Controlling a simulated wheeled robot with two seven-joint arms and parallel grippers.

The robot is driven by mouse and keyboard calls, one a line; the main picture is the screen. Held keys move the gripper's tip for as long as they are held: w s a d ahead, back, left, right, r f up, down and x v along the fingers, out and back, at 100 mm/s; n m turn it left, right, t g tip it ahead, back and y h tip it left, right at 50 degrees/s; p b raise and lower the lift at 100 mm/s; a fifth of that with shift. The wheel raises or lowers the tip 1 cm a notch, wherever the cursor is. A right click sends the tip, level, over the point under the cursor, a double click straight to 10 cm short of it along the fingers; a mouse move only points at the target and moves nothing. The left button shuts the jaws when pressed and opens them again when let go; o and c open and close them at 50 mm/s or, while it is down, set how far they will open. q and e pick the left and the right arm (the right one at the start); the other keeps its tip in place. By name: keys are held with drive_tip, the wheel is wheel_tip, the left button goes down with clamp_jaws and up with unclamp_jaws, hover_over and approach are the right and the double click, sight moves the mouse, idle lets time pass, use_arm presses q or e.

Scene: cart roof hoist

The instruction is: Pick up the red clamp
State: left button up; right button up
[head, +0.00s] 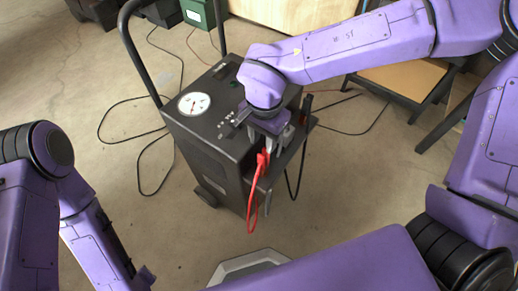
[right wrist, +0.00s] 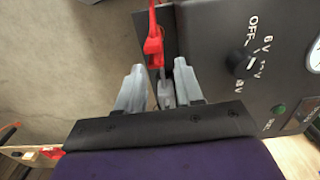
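The red clamp (head: 262,162) hangs at the side of the dark charger cart (head: 205,150), with a red cable looping below it. My right gripper (head: 277,145) is over the cart's side, close to the clamp. In the right wrist view the red clamp (right wrist: 154,45) lies just ahead of the fingertips, and its grey part reaches between them. The right gripper (right wrist: 158,78) is open, with gaps beside the clamp. My left gripper (head: 146,278) is low at the left, cut by the frame edge, and its fingers cannot be made out.
The cart has a round gauge (head: 194,103), a tall black handle (head: 135,50) and a selector knob (right wrist: 240,63). Black cables (head: 140,165) lie on the floor to its left. A low table (head: 405,78) stands behind at the right. A green box (head: 198,12) is at the back.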

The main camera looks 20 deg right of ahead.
sight(264, 162)
drive_tip(key=f+b, duration=0.1)
drive_tip(key=f, duration=0.2)
drive_tip(key=f+b, duration=0.1)
drive_tip(key=f, duration=0.2)
drive_tip(key=s+f, duration=0.1)
drive_tip(key=f, duration=0.2)
drive_tip(key=shift+f+b, duration=0.4)
clamp_jaws()
